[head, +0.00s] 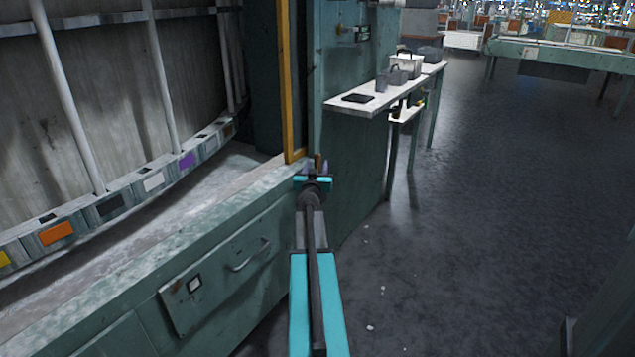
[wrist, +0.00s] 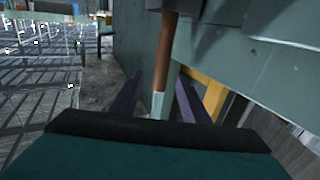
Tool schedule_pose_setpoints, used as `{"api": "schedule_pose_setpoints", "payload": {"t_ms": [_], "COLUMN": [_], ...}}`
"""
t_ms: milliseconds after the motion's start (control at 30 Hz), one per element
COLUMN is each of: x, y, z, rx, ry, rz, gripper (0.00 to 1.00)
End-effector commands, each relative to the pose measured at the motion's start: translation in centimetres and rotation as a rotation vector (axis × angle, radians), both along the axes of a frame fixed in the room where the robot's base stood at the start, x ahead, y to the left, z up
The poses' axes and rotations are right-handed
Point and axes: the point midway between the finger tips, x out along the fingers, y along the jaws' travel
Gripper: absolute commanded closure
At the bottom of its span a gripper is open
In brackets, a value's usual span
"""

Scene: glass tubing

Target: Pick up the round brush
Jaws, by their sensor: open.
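In the wrist view a slim upright thing, apparently the round brush (wrist: 169,52), has a brown shaft and a pale grey-green end. It lies between the two dark fingers of my gripper (wrist: 158,101), with gaps on both sides. In the head view my gripper (head: 312,168) has a turquoise body and is at the corner of the green machine, by the yellow post. A small brown piece of the brush (head: 318,160) shows at its fingertips. The gripper is open. Its body hides the rest of the brush there.
A yellow post (head: 292,85) and the green machine wall (head: 345,160) stand close to my gripper. A white shelf (head: 338,105) holds a black flat item and grey containers. A drawer handle (head: 250,254) juts from the green front. The floor (head: 480,200) at right is clear.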

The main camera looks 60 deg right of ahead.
Motion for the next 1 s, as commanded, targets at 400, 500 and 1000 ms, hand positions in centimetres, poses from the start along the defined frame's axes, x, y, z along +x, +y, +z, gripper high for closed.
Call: {"api": "schedule_pose_setpoints", "payload": {"t_ms": [400, 500, 1000], "x": [1.7, 2.0, 2.1], "y": [-3.0, -3.5, -3.6], "z": [-0.2, -0.2, -0.3], "rx": [0.000, 0.000, 0.000], "ry": [0.000, 0.001, 0.000], "rz": [0.000, 0.001, 0.001], "gripper": [0.58, 0.58, 0.58]}}
